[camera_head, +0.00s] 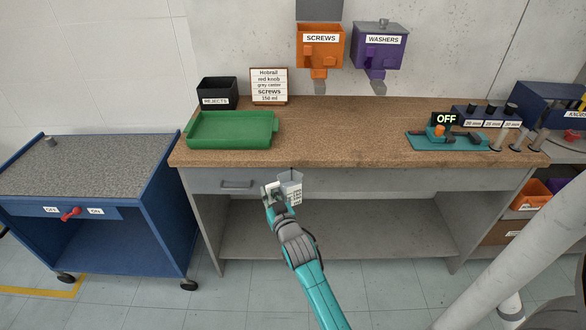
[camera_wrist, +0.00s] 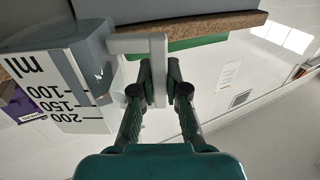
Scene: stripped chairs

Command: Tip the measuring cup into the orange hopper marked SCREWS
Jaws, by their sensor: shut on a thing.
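The measuring cup (camera_head: 291,187) is pale grey with dark marks. My gripper (camera_head: 273,191) is shut on its handle and holds it in front of the bench, near drawer height. In the wrist view the cup (camera_wrist: 62,82) shows an ml scale with 100, 150 and 200, and the handle (camera_wrist: 158,75) lies between my fingertips (camera_wrist: 160,88). What the cup holds cannot be made out. The orange SCREWS hopper (camera_head: 320,56) hangs on the wall above the bench, higher than the cup and to its right. Its grey lid (camera_head: 319,10) stands raised.
A purple WASHERS hopper (camera_head: 379,53), lid down, hangs to the right. A blue cart (camera_head: 125,235) stands left.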

